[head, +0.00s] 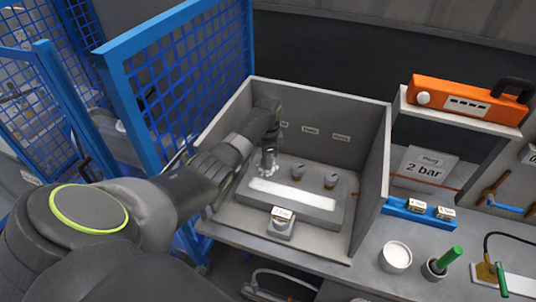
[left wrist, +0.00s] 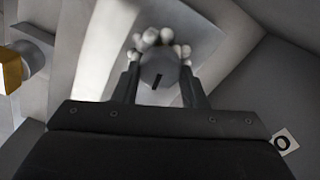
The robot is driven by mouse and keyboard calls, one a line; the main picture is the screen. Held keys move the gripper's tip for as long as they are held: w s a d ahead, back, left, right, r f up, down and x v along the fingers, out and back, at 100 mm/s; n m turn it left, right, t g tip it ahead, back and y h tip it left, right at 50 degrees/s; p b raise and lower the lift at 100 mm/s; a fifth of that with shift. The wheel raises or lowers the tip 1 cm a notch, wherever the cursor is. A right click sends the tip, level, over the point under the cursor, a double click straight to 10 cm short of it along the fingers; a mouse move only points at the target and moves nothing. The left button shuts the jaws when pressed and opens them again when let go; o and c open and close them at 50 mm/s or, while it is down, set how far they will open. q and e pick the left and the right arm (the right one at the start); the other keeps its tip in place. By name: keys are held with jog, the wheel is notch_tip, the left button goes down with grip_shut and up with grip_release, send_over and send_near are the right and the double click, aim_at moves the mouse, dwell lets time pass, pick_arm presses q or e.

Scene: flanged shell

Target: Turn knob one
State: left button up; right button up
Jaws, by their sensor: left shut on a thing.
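My left gripper (head: 268,167) reaches down into a grey open-fronted enclosure, at the leftmost of three knobs in a row. In the left wrist view, its fingers (left wrist: 160,82) are shut on a round grey knob (left wrist: 157,64) with a dark slot mark on its face. In the head view the gripper hides this knob. The middle knob (head: 298,170) and the right knob (head: 330,181) stand free on a low grey panel (head: 325,203) with a bright strip. My right gripper is not in view.
Enclosure walls (head: 372,185) rise close around the arm. A small labelled block (head: 281,227) stands in front of the panel. Blue mesh fencing (head: 180,90) stands left. To the right are an orange case (head: 468,100), a white cup (head: 396,257) and a green-handled tool (head: 447,260).

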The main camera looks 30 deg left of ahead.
pick_arm(q)
jog(key=shift+m, duration=1)
jog(key=o, duration=1)
jog(key=shift+c, duration=0.2)
